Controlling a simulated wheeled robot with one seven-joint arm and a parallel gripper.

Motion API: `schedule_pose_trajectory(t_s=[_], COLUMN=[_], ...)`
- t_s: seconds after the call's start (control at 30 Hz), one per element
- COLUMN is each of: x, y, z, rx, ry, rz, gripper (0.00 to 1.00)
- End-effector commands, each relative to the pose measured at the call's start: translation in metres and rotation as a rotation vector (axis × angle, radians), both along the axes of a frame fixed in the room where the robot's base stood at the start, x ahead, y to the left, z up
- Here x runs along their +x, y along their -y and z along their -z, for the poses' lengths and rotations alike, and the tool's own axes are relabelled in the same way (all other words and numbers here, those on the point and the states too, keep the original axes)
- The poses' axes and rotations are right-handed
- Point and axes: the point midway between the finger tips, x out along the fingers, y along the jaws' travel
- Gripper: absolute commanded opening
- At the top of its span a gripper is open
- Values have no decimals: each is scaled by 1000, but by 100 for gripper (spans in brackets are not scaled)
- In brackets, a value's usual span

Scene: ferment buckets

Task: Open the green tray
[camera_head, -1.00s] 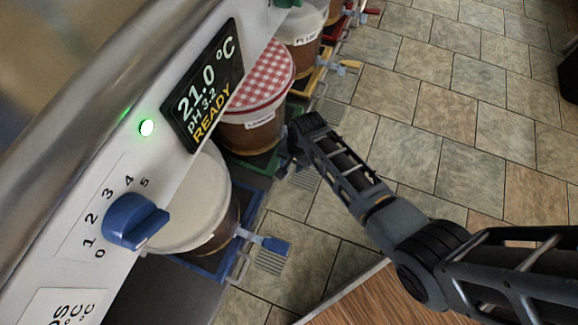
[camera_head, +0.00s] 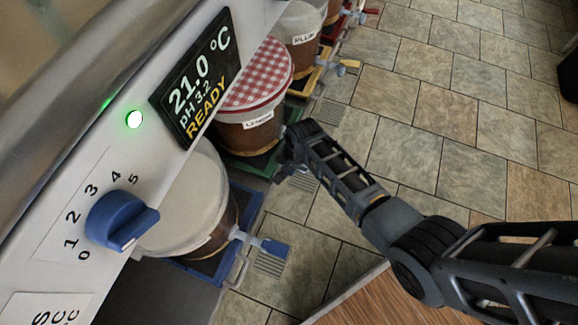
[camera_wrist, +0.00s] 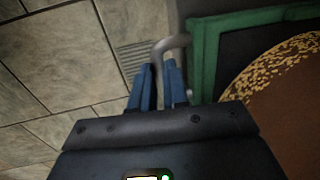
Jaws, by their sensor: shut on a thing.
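The green tray (camera_head: 262,160) holds a brown bucket with a red-checked cover (camera_head: 254,100) and juts out from under the machine. In the wrist view the tray's green rim (camera_wrist: 205,62) runs along the top right, with a grey bar handle (camera_wrist: 172,43) on its outer side. My gripper (camera_wrist: 160,68) has its blue fingers closed on this handle. In the head view my gripper (camera_head: 284,168) is at the tray's front edge, partly hidden by my wrist.
A blue tray (camera_head: 252,212) with a cream-lidded bucket (camera_head: 190,205) and blue tap stands nearer. A yellow tray (camera_head: 306,80) with a plum bucket is beyond. The machine front has a blue knob (camera_head: 115,218) and a display (camera_head: 200,85). Tiled floor (camera_head: 420,130) is open to the right.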

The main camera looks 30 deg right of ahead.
Motion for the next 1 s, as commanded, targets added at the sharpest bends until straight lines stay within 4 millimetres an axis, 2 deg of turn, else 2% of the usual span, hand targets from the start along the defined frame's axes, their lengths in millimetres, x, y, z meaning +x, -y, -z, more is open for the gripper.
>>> schedule_pose_trajectory(t_s=[0.63,0.77,1.0], x=[-5,-18,-61], y=[3,12,42], z=[-1,-3,-6], rx=[0,0,0], ry=[-2,-5,-10], rz=[1,4,7], gripper=[0,0,0])
